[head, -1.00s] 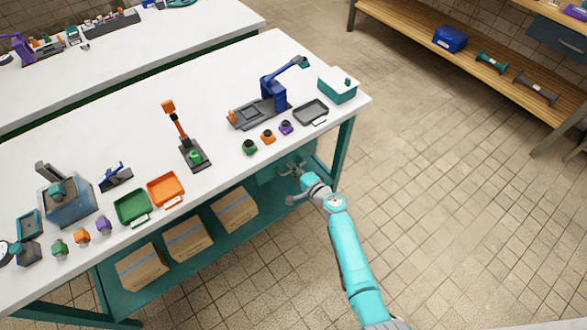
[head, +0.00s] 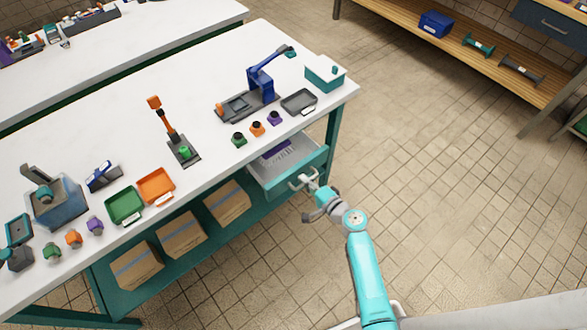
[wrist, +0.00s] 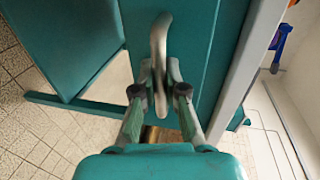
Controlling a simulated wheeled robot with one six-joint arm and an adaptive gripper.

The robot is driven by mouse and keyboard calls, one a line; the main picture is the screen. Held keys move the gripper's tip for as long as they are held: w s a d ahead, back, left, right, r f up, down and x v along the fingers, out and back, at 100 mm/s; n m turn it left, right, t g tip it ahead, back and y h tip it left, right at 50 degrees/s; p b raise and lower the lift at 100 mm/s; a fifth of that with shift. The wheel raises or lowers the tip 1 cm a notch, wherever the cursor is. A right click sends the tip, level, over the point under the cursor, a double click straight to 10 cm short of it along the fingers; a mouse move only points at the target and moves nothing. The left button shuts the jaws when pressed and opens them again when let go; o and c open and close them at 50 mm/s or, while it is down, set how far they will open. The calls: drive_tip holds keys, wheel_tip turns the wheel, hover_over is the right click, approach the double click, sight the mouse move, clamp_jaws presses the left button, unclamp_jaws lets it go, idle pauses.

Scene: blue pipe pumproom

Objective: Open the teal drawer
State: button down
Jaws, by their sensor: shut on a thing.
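The teal drawer (head: 292,174) sits under the right end of the white workbench. It is pulled partway out, with its pale inside and a purple item (head: 277,149) showing in the head view. Its front (wrist: 190,40) fills the middle of the wrist view. My gripper (head: 303,181) is at the drawer front, with its fingers (wrist: 160,88) shut on the metal bar handle (wrist: 160,45). The far side of the handle grip is partly hidden by the fingers.
The white workbench top (head: 215,155) carries trays, small knobs and a blue lever device (head: 262,80). Cardboard boxes (head: 182,234) stand on the shelf below. A wooden shelf unit (head: 480,62) stands at the upper right. The tiled floor (head: 440,170) to the right is clear.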

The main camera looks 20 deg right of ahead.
drive_tip(key=f+v, duration=0.2)
drive_tip(key=v, duration=0.7)
drive_tip(key=shift+s, duration=0.4)
drive_tip(key=shift+d, duration=0.15)
drive_tip(key=c, duration=1.2)
unclamp_jaws()
drive_tip(key=v, duration=1.2)
